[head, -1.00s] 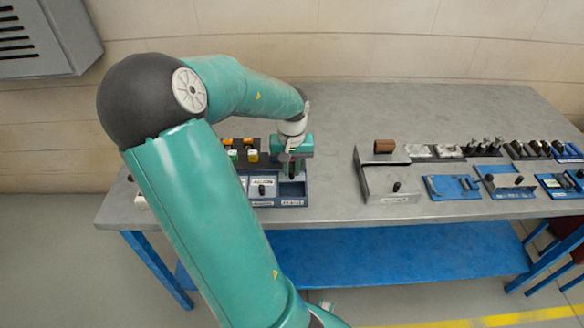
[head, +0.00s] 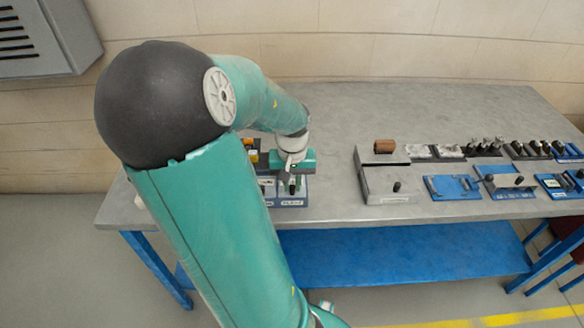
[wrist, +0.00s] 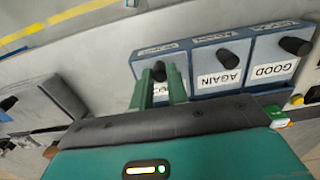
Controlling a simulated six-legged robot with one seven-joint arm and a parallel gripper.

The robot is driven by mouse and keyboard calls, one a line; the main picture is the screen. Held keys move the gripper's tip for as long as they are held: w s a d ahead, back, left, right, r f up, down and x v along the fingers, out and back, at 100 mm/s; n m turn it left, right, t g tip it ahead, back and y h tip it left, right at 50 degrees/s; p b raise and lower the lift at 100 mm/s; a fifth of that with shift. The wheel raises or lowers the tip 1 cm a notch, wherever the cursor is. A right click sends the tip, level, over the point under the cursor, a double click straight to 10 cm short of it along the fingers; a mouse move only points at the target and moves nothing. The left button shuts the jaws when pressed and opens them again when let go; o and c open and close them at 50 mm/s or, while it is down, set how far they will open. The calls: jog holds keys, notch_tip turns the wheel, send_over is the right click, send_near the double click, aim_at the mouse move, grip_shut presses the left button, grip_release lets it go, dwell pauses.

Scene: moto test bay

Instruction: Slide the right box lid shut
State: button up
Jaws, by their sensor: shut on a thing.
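The right box (head: 291,203) stands at the front edge of the bench in the head view, partly under my gripper (head: 292,183). In the wrist view the right box (wrist: 157,49) is the leftmost of three blue boxes. Its grey lid carries a black knob (wrist: 159,70). The green fingers of my gripper (wrist: 160,78) are shut on this knob, one on each side. The fingers and the gripper body hide much of the lid and its label. The lid appears to cover the part of the box I can see.
Beside it in the wrist view are boxes with lids labelled AGAIN (wrist: 222,70) and GOOD (wrist: 276,60), each with a black knob. A grey metal fixture (head: 388,185) stands to the right, with blue fixtures (head: 452,187) beyond. Bare bench lies between.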

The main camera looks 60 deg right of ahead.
aim_at(292, 187)
jog(key=o, duration=0.7)
jog(key=shift+c, duration=0.2)
jog(key=shift+r, duration=0.15)
jog(key=shift+r, duration=3.4)
